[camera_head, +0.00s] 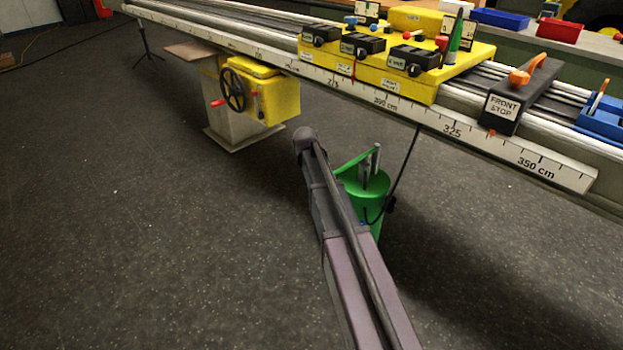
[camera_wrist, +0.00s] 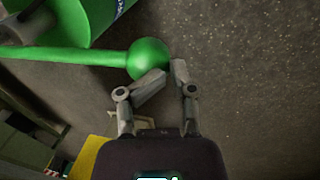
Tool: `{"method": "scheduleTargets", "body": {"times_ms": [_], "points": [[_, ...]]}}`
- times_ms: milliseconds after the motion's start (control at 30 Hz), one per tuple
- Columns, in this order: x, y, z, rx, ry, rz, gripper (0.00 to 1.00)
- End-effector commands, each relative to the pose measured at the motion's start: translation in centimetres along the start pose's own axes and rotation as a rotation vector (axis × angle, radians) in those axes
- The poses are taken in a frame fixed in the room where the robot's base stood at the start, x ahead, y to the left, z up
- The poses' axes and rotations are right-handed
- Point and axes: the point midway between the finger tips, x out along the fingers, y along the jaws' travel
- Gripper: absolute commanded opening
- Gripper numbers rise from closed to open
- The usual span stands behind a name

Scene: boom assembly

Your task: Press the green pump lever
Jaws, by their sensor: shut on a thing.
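The green pump (camera_head: 368,197) is an upright cylinder standing on the floor under the long rail in the head view. Its green lever (camera_head: 352,163) runs left from the pump's top, and its far end is hidden by my arm. In the wrist view the lever (camera_wrist: 75,54) comes from the left and ends in a round green knob (camera_wrist: 148,59). My gripper (camera_wrist: 172,72) is shut at the lower right edge of this knob, its fingertips close together against it. The pump body (camera_wrist: 70,22) shows at the upper left there. My gripper is hidden in the head view.
A long rail (camera_head: 455,130) with a centimetre scale runs above the pump, bearing a yellow control block (camera_head: 365,86) and a black front stop (camera_head: 520,100).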

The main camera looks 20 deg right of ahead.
Motion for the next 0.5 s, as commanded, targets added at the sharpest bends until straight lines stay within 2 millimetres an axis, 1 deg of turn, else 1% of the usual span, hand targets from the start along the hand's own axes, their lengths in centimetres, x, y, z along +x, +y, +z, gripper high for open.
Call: {"method": "scheduleTargets", "body": {"times_ms": [33,167,500], "points": [[0.0,0.0,0.4,0.000,-0.004,0.005,0.00],[-0.7,0.1,0.3,-0.001,-0.003,0.011,0.00],[-3.7,0.1,-0.2,-0.006,0.012,0.020,0.00]]}}
